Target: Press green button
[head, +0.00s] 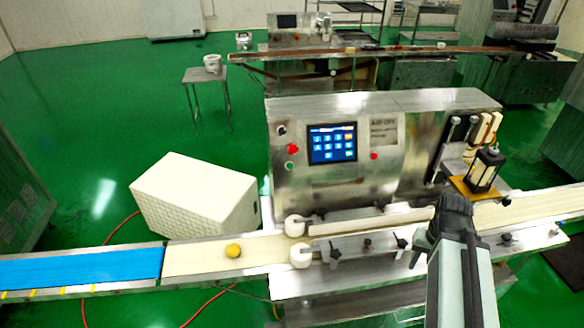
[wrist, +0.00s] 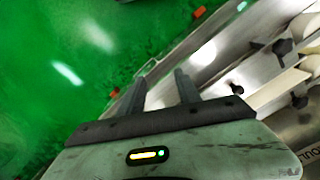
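The steel machine (head: 237,259) stands in the middle of the head view with a control panel on its front. A small green button (head: 289,166) sits at the panel's left side, just below a red button (head: 292,149). My gripper (head: 450,203) is at the lower right of the head view, in front of the conveyor and well to the right of and below the green button. In the wrist view my gripper (wrist: 160,82) has its two fingers apart with nothing between them. The green button cannot be made out in the wrist view.
A lit touchscreen (head: 332,144) is right of the buttons, with another red button (head: 374,156) beyond it. A white crate (head: 194,193) stands behind the belt.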

